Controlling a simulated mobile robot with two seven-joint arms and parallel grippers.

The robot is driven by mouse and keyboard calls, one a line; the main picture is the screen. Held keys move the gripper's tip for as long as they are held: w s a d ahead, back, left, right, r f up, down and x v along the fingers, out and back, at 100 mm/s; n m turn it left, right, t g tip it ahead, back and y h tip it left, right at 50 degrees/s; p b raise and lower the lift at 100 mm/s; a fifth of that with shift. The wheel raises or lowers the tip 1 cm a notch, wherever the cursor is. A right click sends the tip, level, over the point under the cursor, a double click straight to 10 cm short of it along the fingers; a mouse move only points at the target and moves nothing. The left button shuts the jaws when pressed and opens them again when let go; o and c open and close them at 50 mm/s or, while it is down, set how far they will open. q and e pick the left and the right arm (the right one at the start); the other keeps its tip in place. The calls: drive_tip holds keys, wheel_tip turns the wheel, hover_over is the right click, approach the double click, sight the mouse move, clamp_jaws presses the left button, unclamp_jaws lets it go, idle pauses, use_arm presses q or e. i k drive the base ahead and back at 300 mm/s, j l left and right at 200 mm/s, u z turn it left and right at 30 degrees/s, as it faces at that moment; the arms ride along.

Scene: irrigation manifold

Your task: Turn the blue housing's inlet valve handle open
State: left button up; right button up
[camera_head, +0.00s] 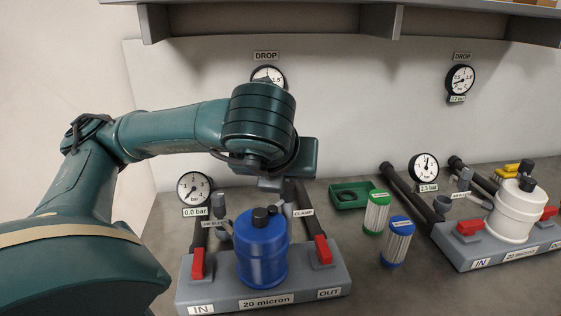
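The blue housing (260,252) stands upright on a grey base labelled "20 micron". Its inlet valve handle (197,264) is red and sits above the "IN" label at the base's left end. The handle runs up and down in the picture, roughly along the dark pipe behind it. A similar red outlet handle (322,249) sits at the "OUT" end. My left gripper (272,184) hangs above and behind the blue housing, apart from the inlet handle. Its fingers are mostly hidden by my wrist, so I cannot tell their opening. My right gripper is out of view.
A gauge (194,188) reading 0.0 bar stands behind the inlet. Green and blue cartridges (376,212) (397,241) and a green tray (352,195) are to the right. A white housing (514,212) with red handles stands farther right. A shelf (340,18) overhangs the back wall.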

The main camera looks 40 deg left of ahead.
sight(199, 265)
drive_tip(key=k+l, duration=0.8)
